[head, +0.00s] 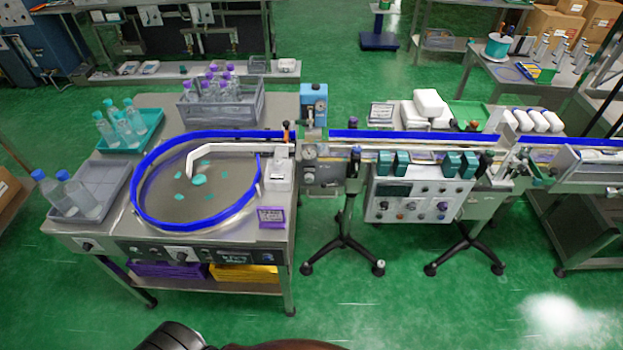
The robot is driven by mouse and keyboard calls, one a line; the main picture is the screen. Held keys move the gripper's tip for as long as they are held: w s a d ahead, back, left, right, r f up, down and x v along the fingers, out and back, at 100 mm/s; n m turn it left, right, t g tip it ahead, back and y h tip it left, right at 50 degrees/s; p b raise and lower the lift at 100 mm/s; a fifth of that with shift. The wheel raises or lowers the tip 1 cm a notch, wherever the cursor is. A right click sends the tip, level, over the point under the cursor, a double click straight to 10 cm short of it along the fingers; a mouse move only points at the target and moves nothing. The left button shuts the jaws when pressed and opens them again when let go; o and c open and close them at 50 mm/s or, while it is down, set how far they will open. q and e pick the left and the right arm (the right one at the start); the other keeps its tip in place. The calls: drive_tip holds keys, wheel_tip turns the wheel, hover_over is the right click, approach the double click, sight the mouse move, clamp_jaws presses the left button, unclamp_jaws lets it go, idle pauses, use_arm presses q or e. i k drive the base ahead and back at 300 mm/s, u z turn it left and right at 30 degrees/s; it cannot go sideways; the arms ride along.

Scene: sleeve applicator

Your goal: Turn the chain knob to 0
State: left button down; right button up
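A grey control panel (420,201) hangs below the conveyor right of the middle. It carries a dark display (393,189) and several small knobs and buttons. A dark knob (442,206) sits low on its right side, and a reddish one (384,205) sits low on its left. More knobs (178,253) are on the front edge of the turntable bench at the left. The labels are too small to read, so I cannot tell which knob is the chain knob or where it points. Neither of my grippers is in view.
A blue-rimmed round turntable (145,207) with teal pieces on it joins a conveyor (400,136) running right. Trays of bottles (222,105) stand around it. Black tripod stands (345,245) support the conveyor and panel. The green floor (400,310) in front is clear.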

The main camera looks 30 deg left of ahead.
sight(309, 178)
drive_tip(key=z, duration=0.5)
drive_tip(key=i, duration=2.6)
drive_tip(key=u, duration=3.35)
